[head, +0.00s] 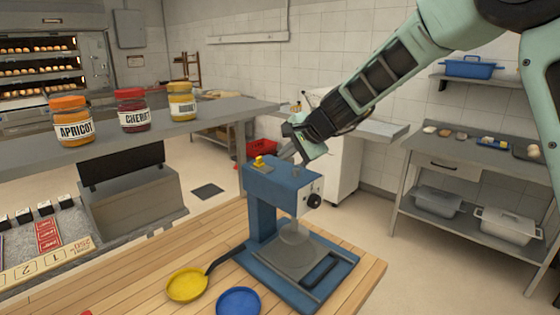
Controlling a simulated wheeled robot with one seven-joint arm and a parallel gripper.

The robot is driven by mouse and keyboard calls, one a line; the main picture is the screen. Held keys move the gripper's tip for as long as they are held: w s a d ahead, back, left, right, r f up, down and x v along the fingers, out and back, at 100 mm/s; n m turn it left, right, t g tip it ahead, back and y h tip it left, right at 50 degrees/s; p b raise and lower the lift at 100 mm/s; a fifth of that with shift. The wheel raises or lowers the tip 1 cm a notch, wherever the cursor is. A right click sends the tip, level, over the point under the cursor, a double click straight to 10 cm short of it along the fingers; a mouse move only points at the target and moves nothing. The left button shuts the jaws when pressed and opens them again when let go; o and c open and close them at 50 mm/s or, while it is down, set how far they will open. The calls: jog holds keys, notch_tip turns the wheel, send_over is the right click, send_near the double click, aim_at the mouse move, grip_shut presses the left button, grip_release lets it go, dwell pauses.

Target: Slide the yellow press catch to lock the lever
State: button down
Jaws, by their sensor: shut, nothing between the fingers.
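A blue press (285,187) stands on the wooden table, with a dark plate and a blue base frame at its foot. The small yellow catch (258,162) sits on top of the press, toward its left end. My gripper (297,154) is shut and empty, just above and to the right of the catch, over the press top. The image is too small to tell whether its fingertips touch the press. A black knob (314,201) is on the press's right face. I cannot clearly make out which part is the lever.
A yellow pan (188,284) with a dark handle and a blue dish (238,301) lie on the wooden table (140,270), left of and in front of the press. Apricot (72,130), cherry (132,122) and yellow-lidded (183,107) jars stand on a grey shelf behind.

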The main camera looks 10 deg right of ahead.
jog(key=shift+b+v, duration=0.4)
jog(key=shift+v, duration=2.3)
jog(key=s+a+f+n+g+b, duration=0.1)
jog(key=s+a+f+n+g, duration=0.2)
jog(key=s, duration=0.4)
jog(key=s+a+f+n+b, duration=0.1)
jog(key=s+a+f+n, duration=0.25)
jog(key=s, duration=0.25)
jog(key=s+a+f+n+g+b, duration=0.1)
jog(key=s+a+f+n+g, duration=0.2)
jog(key=s, duration=0.4)
jog(key=s+d+f+n+g+h+b, duration=0.1)
jog(key=s+f+n+h, duration=0.1)
jog(key=s, duration=0.8)
jog(key=s+d+f+n+h+b, duration=0.1)
jog(key=s+f+n, duration=0.4)
jog(key=s, duration=0.5)
jog(key=shift+d+f+n+g+h, duration=0.35)
jog(key=shift+d+n+h, duration=0.4)
jog(key=shift+n, duration=0.5)
